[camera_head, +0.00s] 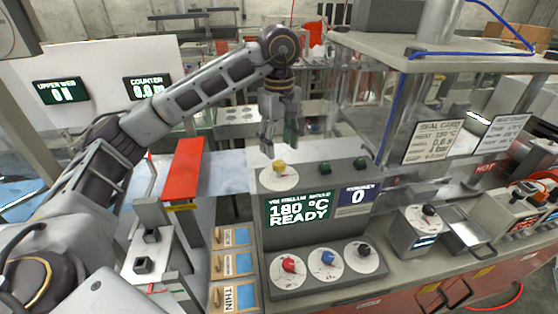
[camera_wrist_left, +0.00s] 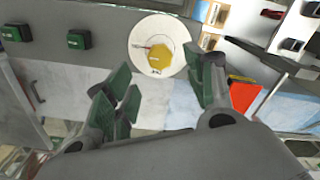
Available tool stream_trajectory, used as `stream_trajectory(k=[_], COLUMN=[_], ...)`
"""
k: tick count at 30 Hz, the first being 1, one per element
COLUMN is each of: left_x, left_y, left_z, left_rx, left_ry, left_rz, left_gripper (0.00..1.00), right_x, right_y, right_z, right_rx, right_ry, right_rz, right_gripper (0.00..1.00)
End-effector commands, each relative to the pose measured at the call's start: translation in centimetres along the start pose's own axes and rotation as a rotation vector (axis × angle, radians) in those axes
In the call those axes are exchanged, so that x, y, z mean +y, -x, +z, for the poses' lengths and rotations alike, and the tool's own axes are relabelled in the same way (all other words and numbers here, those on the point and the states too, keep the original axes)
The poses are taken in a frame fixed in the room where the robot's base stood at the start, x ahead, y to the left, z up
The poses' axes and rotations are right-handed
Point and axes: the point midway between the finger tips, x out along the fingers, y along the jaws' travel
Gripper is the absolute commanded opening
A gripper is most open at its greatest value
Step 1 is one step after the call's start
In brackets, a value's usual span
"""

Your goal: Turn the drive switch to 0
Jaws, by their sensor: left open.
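A yellow knob (camera_head: 279,166) sits on a white round dial (camera_head: 268,181) on top of the grey control console (camera_head: 310,254). It also shows in the left wrist view (camera_wrist_left: 159,58), with a pointer towards the left of the dial. Its lettering is too small to read, so I cannot tell if it is the drive switch. My left gripper (camera_head: 279,144) is open, points down and is just above the yellow knob. In the left wrist view its green-padded fingers (camera_wrist_left: 163,84) are apart, with nothing between them. My right gripper is not in view.
Two green buttons (camera_head: 325,168) are right of the yellow knob. The console display (camera_head: 299,210) reads 180 °C READY; a smaller one (camera_head: 357,196) reads 0. Red (camera_head: 289,264), blue (camera_head: 327,258) and black (camera_head: 364,250) knobs are lower down. A red plate (camera_head: 184,166) stands at left.

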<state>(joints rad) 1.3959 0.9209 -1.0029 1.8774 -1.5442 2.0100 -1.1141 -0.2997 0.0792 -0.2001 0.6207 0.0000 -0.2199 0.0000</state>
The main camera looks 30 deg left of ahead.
Motion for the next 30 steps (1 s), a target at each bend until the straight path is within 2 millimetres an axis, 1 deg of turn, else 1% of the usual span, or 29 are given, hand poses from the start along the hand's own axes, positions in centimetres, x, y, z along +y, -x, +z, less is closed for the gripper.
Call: stream_trajectory(k=[12, 15, 21, 28, 29, 30], left_x=[0.0, 0.0, 0.0, 0.0, 0.0, 0.0], left_y=[-4.3, -5.0, -5.7, -5.7, -5.7, -5.7], left_z=[0.0, 0.0, 0.0, 0.0, 0.0, 0.0], left_rx=[0.000, -0.001, 0.000, 0.000, 0.000, 0.000], left_ry=[0.001, 0.000, 0.000, 0.000, 0.000, 0.000], left_rz=[-0.003, -0.002, 0.000, 0.000, 0.000, 0.000], left_gripper=[0.54, 0.54, 0.54, 0.54, 0.53, 0.48], right_x=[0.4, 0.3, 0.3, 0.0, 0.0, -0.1], right_y=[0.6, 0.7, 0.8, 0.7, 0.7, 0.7], right_z=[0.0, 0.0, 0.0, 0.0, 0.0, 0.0], right_rx=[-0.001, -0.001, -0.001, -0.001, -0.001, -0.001], right_ry=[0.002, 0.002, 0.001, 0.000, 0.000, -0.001], right_rz=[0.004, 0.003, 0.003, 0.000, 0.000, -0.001], right_gripper=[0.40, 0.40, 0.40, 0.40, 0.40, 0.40])
